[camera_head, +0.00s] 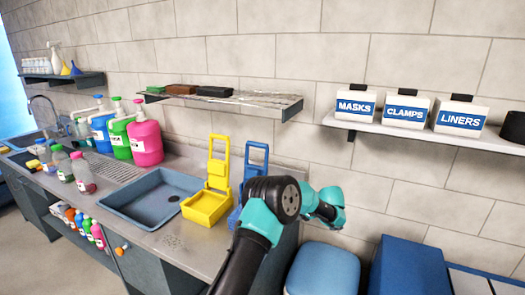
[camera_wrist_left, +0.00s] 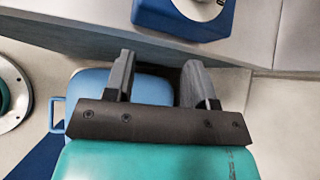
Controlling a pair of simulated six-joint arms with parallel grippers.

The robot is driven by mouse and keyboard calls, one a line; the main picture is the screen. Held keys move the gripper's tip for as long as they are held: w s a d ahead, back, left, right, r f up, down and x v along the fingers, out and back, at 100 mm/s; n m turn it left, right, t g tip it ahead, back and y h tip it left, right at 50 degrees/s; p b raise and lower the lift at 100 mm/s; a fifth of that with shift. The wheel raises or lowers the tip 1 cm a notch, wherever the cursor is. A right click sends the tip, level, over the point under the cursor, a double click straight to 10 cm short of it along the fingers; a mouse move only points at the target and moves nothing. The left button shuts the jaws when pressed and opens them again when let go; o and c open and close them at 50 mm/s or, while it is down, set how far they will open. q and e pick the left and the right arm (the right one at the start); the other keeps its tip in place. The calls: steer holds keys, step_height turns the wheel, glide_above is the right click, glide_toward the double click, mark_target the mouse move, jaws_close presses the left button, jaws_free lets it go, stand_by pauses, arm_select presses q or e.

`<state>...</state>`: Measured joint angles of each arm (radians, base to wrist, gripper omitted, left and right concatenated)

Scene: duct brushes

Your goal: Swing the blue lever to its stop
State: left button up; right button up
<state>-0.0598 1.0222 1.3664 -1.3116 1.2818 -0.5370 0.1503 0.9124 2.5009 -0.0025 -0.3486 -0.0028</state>
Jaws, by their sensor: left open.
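A blue upright piece (camera_head: 255,160) stands on the counter behind my arm in the head view, probably the blue lever. Its lower part is mostly hidden by my arm. In the left wrist view a blue block with a white round part (camera_wrist_left: 183,18) shows at the top, beyond the fingertips; I cannot tell whether it belongs to the lever. My left gripper (camera_wrist_left: 158,75) is open, its two grey fingers apart with nothing gripped, short of the counter edge. In the head view its fingers are hidden behind the teal wrist.
A yellow piece of like shape (camera_head: 206,205) stands left of the blue one. A sink (camera_head: 150,205) and bottles are further left. A shelf (camera_head: 225,97) is above. A light-blue bin (camera_head: 322,272) stands by the counter's end; blue boxes (camera_head: 408,265) are at the right.

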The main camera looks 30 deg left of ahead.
mark_target(263, 145)
arm_select(q)
step_height(263, 145, up, 26)
steer(key=w+n+g+y, duration=0.2)
steer(key=n+y, duration=0.1)
steer(key=y, duration=0.5)
steer(key=shift+w+f+n, duration=0.15)
steer(key=shift+f+n, duration=0.1)
steer(key=shift+n, duration=0.05)
steer(key=shift+a, duration=0.15)
steer(key=a, duration=0.5)
steer(key=s+a, duration=0.1)
steer(key=a, duration=1.1)
steer(key=shift+s+a, duration=0.1)
steer(key=shift+s, duration=0.15)
steer(key=shift+r, duration=0.1)
jaws_close()
